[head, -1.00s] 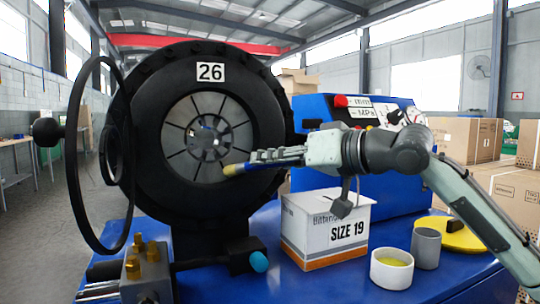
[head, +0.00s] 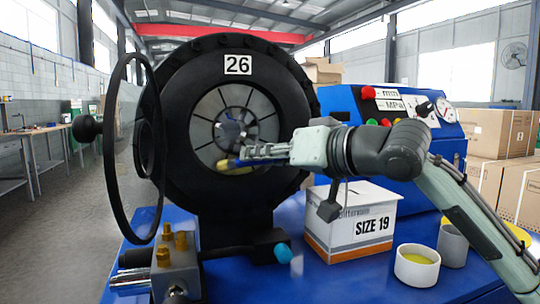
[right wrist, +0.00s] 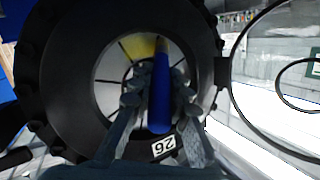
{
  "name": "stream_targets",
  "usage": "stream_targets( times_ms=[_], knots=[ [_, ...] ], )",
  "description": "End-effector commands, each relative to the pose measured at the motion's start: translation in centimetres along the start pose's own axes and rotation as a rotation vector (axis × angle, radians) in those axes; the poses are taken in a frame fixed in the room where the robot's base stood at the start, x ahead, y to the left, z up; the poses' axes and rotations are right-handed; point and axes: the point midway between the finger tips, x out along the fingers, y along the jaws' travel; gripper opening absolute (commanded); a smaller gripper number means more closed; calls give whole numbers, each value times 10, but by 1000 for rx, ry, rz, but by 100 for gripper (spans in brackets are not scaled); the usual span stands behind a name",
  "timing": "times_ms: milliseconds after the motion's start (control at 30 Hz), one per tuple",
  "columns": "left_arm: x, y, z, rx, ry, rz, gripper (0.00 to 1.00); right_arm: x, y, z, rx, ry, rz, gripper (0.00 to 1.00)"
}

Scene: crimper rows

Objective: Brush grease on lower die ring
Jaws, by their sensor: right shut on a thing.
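The crimper's die ring (head: 210,106) is a disc of grey metal segments inside a thick black ring marked 26. My right gripper (head: 246,155) is shut on a brush with a blue handle, seen in the right wrist view (right wrist: 160,95). The brush tip is over the lower part of the die ring, appearing to touch it. A yellow patch (right wrist: 138,46) shows on one segment beside the tip in the wrist view, where the 26 label is upside down. A white cup (head: 403,271) with yellow contents stands on the blue table. My left gripper is not in view.
A SIZE 19 box (head: 330,232) stands below my right arm. A grey cup (head: 453,247) is beside the white cup. A large hand-wheel ring (head: 112,170) stands left of the crimper. A blue control box (head: 447,140) with buttons and gauges is behind my arm.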

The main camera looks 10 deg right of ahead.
Motion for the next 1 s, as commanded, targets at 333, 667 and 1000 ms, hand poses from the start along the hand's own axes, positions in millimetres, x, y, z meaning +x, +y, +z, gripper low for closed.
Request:
stream_targets(
  times_ms=[333, 667, 1000],
  knots=[
    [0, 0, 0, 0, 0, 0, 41, -3, -2, 0, -1, 1, 0, 0],
    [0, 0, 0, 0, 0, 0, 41, -31, -14, 10, -1, 2, 0, 0],
    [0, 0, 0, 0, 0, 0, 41, -52, -23, 18, 0, 1, 0, 0]
  ],
)
